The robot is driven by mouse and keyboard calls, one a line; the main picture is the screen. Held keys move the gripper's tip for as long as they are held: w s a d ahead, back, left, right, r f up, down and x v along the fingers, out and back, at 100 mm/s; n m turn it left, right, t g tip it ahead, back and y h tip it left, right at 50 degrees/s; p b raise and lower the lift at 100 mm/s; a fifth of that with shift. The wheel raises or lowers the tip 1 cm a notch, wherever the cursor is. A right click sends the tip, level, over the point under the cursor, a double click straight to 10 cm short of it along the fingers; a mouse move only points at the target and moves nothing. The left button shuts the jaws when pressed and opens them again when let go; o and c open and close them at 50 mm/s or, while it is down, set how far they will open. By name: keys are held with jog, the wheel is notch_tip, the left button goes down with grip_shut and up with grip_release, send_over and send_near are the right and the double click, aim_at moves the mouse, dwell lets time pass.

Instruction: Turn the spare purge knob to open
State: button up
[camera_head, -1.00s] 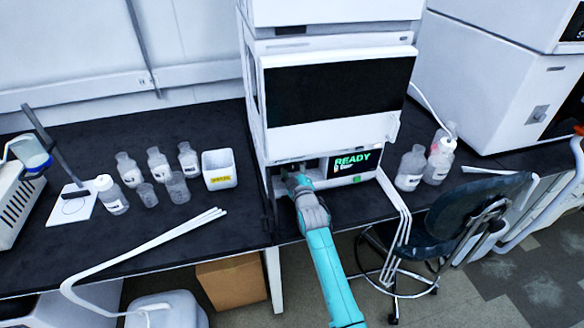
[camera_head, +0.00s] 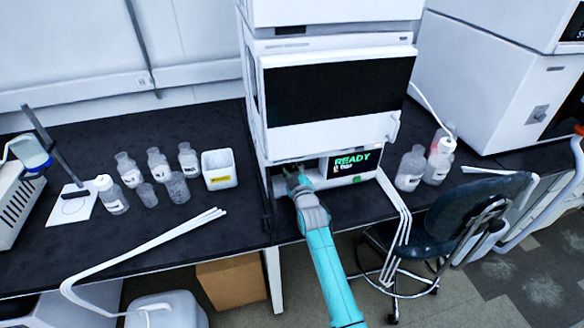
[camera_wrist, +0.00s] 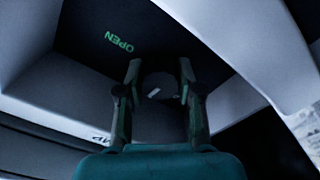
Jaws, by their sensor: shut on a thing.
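A dark round knob (camera_wrist: 160,85) with a white mark on its face sits in a dark recess in the wrist view. My gripper (camera_wrist: 159,68) has one finger on each side of the knob and is shut on it. The white mark lies at a slant. A green OPEN label (camera_wrist: 119,41) is on the dark panel up and left of the knob. In the head view my gripper (camera_head: 294,175) reaches into the low bay at the front of the white stack (camera_head: 330,137); the knob is hidden there.
A READY display (camera_head: 352,161) is just right of my gripper. White tubes (camera_head: 395,200) hang at the stack's right, near a chair (camera_head: 440,235). Several bottles and beakers (camera_head: 172,185) and a white box (camera_head: 219,170) stand left on the dark bench.

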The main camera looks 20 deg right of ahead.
jog(key=m, duration=0.8)
jog(key=shift+m, duration=0.4)
jog(key=m, duration=0.4)
jog(key=shift+d+m, duration=0.1)
jog(key=shift+m, duration=1.7)
jog(key=o, duration=1.2)
jog(key=shift+c, duration=0.2)
jog(key=shift+s, duration=0.1)
jog(key=s, duration=1.1)
jog(key=shift+s, duration=0.4)
